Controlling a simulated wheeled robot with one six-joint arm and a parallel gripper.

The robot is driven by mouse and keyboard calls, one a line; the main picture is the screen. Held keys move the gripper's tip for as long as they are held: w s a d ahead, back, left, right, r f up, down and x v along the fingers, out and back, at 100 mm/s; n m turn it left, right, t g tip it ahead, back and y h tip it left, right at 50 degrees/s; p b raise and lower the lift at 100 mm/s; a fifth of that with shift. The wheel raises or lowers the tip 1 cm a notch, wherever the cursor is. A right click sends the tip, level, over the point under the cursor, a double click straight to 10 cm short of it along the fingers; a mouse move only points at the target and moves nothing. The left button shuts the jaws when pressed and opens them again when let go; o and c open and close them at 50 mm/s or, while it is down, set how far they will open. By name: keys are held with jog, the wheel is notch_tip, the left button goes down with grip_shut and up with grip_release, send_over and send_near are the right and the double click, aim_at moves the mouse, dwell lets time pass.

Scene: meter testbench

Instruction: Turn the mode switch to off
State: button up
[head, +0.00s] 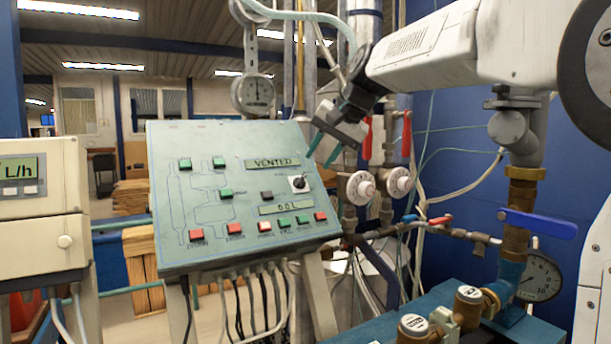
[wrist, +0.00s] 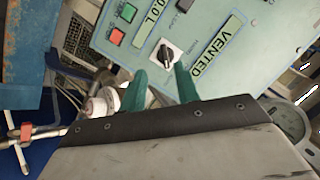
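The mode switch (head: 299,183) is a black rotary knob on a small white plate, at the right side of the sloped green control panel (head: 215,260). In the wrist view the mode switch (wrist: 167,52) lies just beyond and between my fingertips. My gripper (head: 321,153) has two green fingers, spread apart with nothing between them. In the head view it hangs above and to the right of the knob, apart from it. In the wrist view my gripper (wrist: 160,70) points towards the panel.
White round valve handwheels (head: 361,188) and red levers (head: 366,138) stand close right of the panel. Cables hang below it.

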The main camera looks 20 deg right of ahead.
aim_at(303, 178)
jog(key=x, duration=0.5)
jog(key=w+x, duration=0.1)
jog(key=x, duration=0.2)
jog(key=shift+w+r, duration=0.1)
jog(key=shift+r, duration=0.3)
jog(key=c, duration=0.6)
